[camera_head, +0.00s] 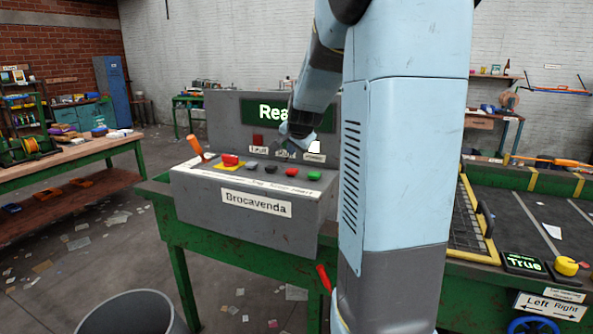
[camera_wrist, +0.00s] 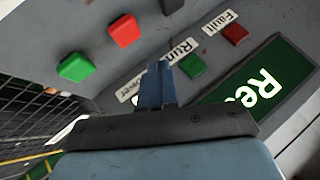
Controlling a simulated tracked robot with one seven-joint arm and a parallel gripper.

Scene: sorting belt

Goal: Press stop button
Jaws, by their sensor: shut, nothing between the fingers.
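A grey control console (camera_head: 200,190) stands on a green bench, with a row of buttons on its sloped top. A red button (camera_head: 285,172) and a green button (camera_head: 299,175) sit at the right of the row. In the wrist view the red button (camera_wrist: 124,30) lies beyond the fingertips, up and left, with the green button (camera_wrist: 75,67) to its left. The labels by the buttons are too small to read. My gripper (camera_wrist: 155,85) is shut and empty, in front of the upright panel and above the buttons, apart from them. It is partly unclear in the head view (camera_head: 294,137).
A larger red button (camera_head: 230,160) on a yellow plate and an orange lever (camera_head: 195,147) are at the console's left. The upright panel has a partly hidden screen (camera_head: 262,112) and Fault and Run lamps. A belt (camera_head: 535,215) runs at the right.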

